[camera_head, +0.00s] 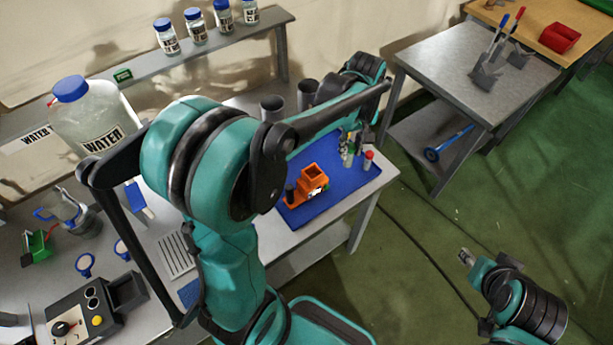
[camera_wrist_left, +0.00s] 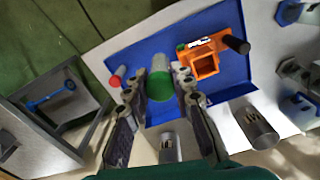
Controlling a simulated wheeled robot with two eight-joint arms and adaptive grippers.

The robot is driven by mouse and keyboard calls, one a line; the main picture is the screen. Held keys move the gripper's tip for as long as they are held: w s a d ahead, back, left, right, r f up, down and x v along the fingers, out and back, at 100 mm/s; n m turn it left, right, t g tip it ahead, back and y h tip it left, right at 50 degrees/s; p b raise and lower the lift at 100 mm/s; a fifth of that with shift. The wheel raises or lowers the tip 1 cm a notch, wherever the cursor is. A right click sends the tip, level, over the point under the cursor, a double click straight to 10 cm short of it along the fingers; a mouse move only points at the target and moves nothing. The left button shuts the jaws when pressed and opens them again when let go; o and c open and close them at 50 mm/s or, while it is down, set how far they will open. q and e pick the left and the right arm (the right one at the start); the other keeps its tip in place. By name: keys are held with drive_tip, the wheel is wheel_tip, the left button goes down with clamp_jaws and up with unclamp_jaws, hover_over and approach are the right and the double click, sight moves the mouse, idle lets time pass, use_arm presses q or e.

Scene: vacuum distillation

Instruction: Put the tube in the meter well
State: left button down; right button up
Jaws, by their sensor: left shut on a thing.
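My left gripper (camera_wrist_left: 158,78) is shut on a tube with a green cap (camera_wrist_left: 160,86). The cap faces the wrist camera and the pale body points away from it. In the head view the left gripper (camera_head: 350,138) hangs over the blue mat's far right part, with the pale tube (camera_head: 347,159) below it. The orange meter (camera_head: 308,186) is on the mat, left of the tube. In the wrist view the meter (camera_wrist_left: 205,62) shows a square open well and lies right of the gripper, apart from the tube. My right gripper (camera_head: 467,257) is over the floor; its jaws are too small to read.
A red-capped tube (camera_head: 368,159) stands close beside the held tube. A dark cylinder (camera_wrist_left: 237,45) is at the meter's side. Two steel cups (camera_wrist_left: 257,130) (camera_wrist_left: 170,150) stand by the mat (camera_head: 335,205).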

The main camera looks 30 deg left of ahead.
use_arm(q)
drive_tip(key=shift+s+a+f+b, duration=0.45)
drive_tip(key=shift+s+a+f, duration=0.15)
drive_tip(key=shift+a+f, duration=1.05)
drive_tip(key=shift+s+a+f+b, duration=0.5)
drive_tip(key=shift+s+a+f, duration=0.15)
drive_tip(key=shift+a+f, duration=0.9)
drive_tip(key=shift+s+a+f+b, duration=0.45)
drive_tip(key=shift+s+a+f, duration=0.15)
drive_tip(key=shift+a+f, duration=1.05)
drive_tip(key=shift+d+f, duration=0.15)
drive_tip(key=shift+d, duration=0.1)
drive_tip(key=shift+f, duration=0.1)
drive_tip(key=shift+f, duration=0.15)
drive_tip(key=c, duration=1.3)
unclamp_jaws()
